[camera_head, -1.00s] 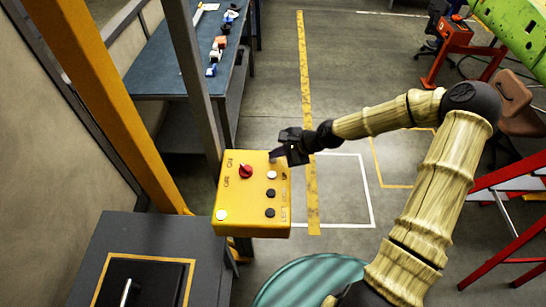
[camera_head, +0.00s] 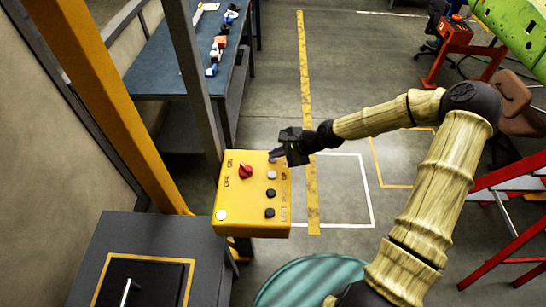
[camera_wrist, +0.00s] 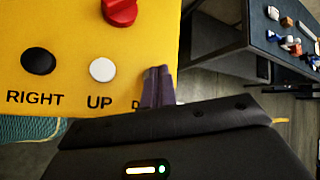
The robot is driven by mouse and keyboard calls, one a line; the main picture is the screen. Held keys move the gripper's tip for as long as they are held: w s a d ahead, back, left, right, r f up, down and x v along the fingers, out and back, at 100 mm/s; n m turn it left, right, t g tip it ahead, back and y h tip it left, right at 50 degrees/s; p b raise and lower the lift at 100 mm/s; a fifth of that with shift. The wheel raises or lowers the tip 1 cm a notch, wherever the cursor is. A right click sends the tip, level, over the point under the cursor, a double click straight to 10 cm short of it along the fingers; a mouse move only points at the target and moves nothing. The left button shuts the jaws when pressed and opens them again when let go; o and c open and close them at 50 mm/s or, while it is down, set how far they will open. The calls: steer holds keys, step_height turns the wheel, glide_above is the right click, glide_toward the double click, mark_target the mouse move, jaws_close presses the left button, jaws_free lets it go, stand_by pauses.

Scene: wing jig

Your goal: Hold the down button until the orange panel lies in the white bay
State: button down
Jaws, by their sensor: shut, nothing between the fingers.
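The yellow control box (camera_head: 230,205) carries a red knob (camera_head: 246,171) and a column of buttons on its right side. My gripper (camera_head: 276,155) is shut and empty, with its fingertips at the box's top right corner. In the wrist view the closed fingertips (camera_wrist: 157,76) cover the spot above a label starting with "D". The button there is hidden, so contact or pressing cannot be told. The white UP button (camera_wrist: 102,69) and black RIGHT button (camera_wrist: 38,61) lie beside them. A white-outlined floor bay (camera_head: 367,190) lies right of the box. No orange panel is visible.
A yellow post (camera_head: 110,110) and grey post (camera_head: 195,75) stand left of the box. A blue-topped bench (camera_head: 165,70) with small parts is behind. A red ladder (camera_head: 510,225) and green structure (camera_head: 515,28) are at right. The marked floor bay is bare where visible.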

stand_by(0.5)
steer(key=shift+r+p, duration=0.85)
steer(key=shift+p, duration=0.05)
step_height(320, 180, up, 5)
steer(key=p, duration=0.4)
steer(key=shift+p, duration=0.3)
